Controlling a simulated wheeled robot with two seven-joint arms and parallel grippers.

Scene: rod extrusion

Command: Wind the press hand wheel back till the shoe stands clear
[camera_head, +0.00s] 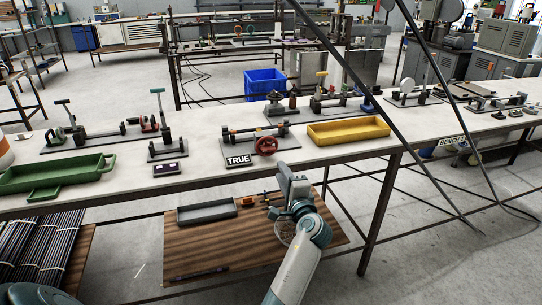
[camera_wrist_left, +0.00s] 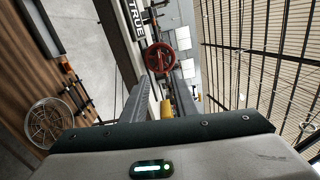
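The red hand wheel (camera_head: 265,145) sits at the front right of the TRUE press (camera_head: 254,130) on the bench, near its front edge. It also shows in the left wrist view (camera_wrist_left: 160,58), ahead of the fingertips. The shoe is too small to make out. My left gripper (camera_head: 284,170) is in front of the bench edge, below and slightly right of the wheel, apart from it. In the left wrist view its fingers (camera_wrist_left: 158,84) stand apart with nothing held between them. My right gripper is not in view.
A yellow tray (camera_head: 348,131) lies right of the press and a green tray (camera_head: 55,174) at the left. Other fixtures stand along the bench. A lower wooden shelf (camera_head: 190,248) holds a grey tray (camera_head: 207,211). The bench surface (camera_head: 300,157) in front of the yellow tray is bare.

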